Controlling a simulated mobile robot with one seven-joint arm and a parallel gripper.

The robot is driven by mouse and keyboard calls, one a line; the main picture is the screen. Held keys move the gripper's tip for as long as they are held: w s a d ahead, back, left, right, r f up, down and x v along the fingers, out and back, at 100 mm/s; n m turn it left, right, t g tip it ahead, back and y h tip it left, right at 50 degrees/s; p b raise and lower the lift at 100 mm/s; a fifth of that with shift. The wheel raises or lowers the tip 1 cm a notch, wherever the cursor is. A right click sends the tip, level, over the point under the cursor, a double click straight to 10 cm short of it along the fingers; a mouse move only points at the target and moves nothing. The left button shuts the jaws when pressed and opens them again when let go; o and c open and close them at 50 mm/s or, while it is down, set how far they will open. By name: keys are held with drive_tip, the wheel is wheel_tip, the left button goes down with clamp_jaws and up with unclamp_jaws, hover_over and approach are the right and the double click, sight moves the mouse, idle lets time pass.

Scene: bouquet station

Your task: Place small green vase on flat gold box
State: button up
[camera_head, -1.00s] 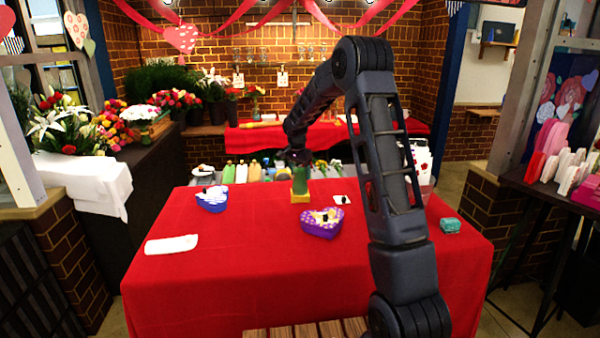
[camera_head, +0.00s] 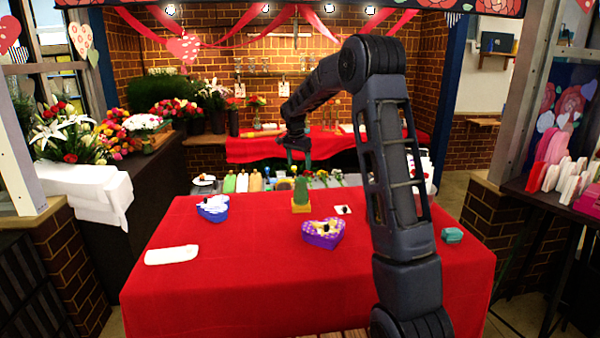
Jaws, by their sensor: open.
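The small green vase (camera_head: 301,190) stands upright on the flat gold box (camera_head: 301,208), near the back edge of the red-covered table. My gripper (camera_head: 297,160) is above the vase, with a small gap between them. It is open and holds nothing. The fingertips are small and dark in this view, so their details are hard to make out.
A purple heart-shaped box (camera_head: 323,233) and a white card (camera_head: 343,210) lie right of the vase. A teal box (camera_head: 452,235) sits far right. The table's front middle is clear.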

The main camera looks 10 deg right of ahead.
drive_tip(key=s+d+r+n+t, duration=0.15)
drive_tip(key=s+d+r, duration=0.4)
drive_tip(key=s, duration=0.65)
drive_tip(key=s+d+r+n, duration=0.35)
drive_tip(key=s+r, duration=0.35)
drive_tip(key=s, duration=0.5)
drive_tip(key=s+d+f+n+t, duration=0.1)
drive_tip(key=s+d+f+n, duration=0.1)
drive_tip(key=s, duration=0.9)
drive_tip(key=s+d+f+n+t+y, duration=0.1)
drive_tip(key=s+f, duration=0.3)
drive_tip(key=s, duration=0.8)
drive_tip(key=shift+d+n, duration=0.5)
drive_tip(key=shift+d, duration=0.25)
